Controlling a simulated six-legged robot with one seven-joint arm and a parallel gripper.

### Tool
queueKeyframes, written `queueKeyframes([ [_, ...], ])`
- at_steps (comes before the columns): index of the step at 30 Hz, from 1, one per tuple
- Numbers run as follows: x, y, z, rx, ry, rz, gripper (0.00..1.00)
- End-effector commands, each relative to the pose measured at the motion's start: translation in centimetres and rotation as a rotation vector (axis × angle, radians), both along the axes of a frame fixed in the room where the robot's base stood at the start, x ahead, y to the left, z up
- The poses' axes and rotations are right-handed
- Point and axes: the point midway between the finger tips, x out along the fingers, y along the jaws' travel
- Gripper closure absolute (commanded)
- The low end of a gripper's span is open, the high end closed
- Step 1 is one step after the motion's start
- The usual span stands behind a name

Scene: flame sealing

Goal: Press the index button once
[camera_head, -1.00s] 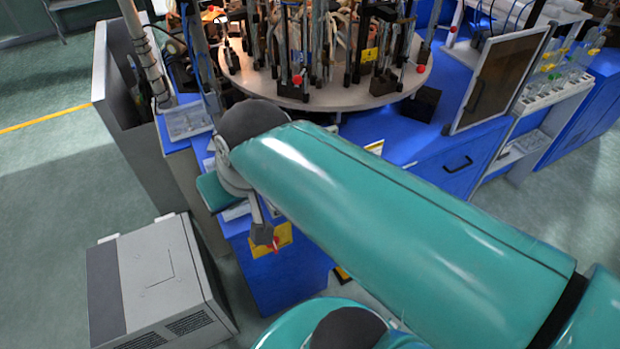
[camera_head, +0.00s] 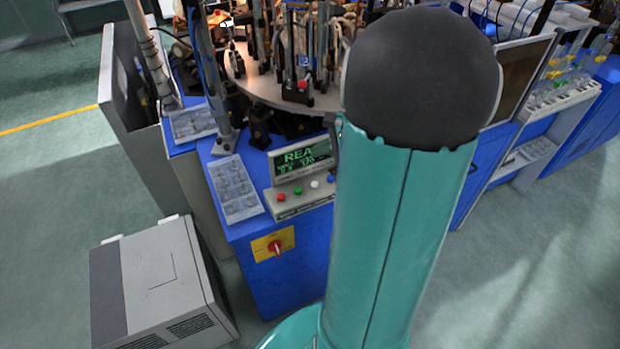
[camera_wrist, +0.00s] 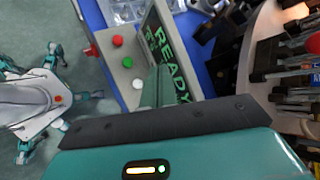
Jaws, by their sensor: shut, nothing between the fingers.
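A grey button panel (camera_head: 300,198) sits at the front corner of the blue machine. It carries a red button (camera_head: 281,197), a green button (camera_head: 298,190), a white button (camera_head: 314,184) and a blue button (camera_head: 331,178). Their labels are too small to read. In the wrist view the red (camera_wrist: 117,40), green (camera_wrist: 127,62) and white (camera_wrist: 138,83) buttons show; the blue one is not visible there. My gripper (camera_wrist: 158,82) is shut and empty, above the panel near the white button and the display. In the head view my arm largely hides it.
A display (camera_head: 302,160) with green text stands behind the buttons; it reads READY in the wrist view. A clear tray (camera_head: 234,188) lies left of the panel. A red rotary switch (camera_head: 275,246) is on the front face. A round turntable (camera_head: 265,92) with upright rods stands behind.

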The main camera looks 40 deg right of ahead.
Motion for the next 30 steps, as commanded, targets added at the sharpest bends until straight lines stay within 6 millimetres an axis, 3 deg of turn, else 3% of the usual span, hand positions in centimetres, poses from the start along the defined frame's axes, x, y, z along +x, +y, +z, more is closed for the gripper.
queueKeyframes([
  [11,0.0,0.1,-0.5,-0.001,0.000,0.005,1.00],
  [30,0.0,0.2,-8.1,-0.001,0.001,0.007,1.00],
])
